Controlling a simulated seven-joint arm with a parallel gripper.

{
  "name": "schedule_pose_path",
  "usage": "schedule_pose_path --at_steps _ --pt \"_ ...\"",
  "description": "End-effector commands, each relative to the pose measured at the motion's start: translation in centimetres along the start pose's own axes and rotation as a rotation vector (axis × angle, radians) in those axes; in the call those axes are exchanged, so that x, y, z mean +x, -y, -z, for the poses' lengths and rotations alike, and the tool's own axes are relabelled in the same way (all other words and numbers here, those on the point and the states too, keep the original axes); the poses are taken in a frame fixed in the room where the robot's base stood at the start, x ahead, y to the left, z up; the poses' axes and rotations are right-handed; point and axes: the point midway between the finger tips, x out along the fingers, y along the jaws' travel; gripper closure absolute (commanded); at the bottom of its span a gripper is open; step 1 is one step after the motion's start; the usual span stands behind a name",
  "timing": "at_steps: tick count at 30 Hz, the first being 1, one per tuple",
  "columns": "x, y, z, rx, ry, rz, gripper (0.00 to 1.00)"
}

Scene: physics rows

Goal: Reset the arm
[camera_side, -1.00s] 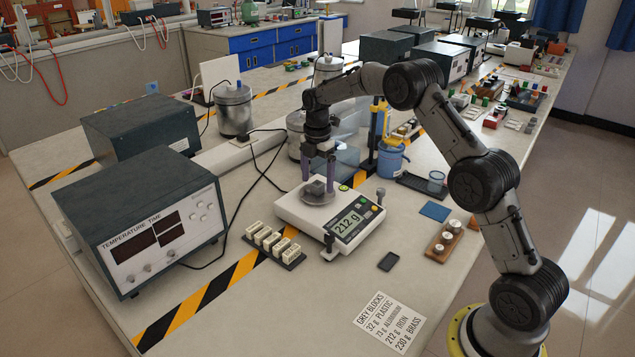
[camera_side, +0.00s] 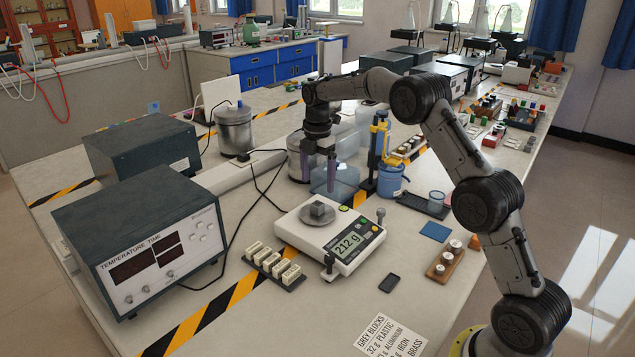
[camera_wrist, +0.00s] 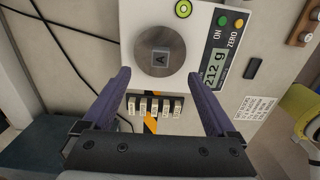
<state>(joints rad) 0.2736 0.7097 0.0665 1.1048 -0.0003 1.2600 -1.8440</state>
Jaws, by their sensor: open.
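A grey block (camera_side: 318,210) sits on the round metal pan (camera_side: 316,221) of a white electronic scale (camera_side: 350,243). The scale's display reads 212 g. In the wrist view the block (camera_wrist: 160,59) shows the letter A on its top. My gripper (camera_side: 320,176) is above and behind the block, pointing down, apart from it. In the wrist view the gripper (camera_wrist: 163,95) has its two purple fingers wide apart with nothing between them.
A rack of small white pieces (camera_side: 273,265) stands left of the scale. A paper card (camera_side: 391,338) lists grey block weights. A wooden weight holder (camera_side: 444,261), a blue pad (camera_side: 435,231) and a blue container (camera_side: 391,179) stand to the right. Instrument boxes (camera_side: 145,250) fill the left.

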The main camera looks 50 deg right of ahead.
Motion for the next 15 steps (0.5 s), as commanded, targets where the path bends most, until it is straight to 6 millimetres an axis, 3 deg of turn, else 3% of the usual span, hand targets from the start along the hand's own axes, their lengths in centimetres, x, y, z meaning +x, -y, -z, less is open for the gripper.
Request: schedule_pose_path --at_steps 9,11,15 --pt "-0.6 -0.2 0.4 -0.008 0.003 -0.011 0.08" --pt "-2.1 -0.3 0.8 -0.016 0.01 -0.037 0.08" --pt "-8.2 0.6 2.8 -0.047 0.032 -0.126 0.08"
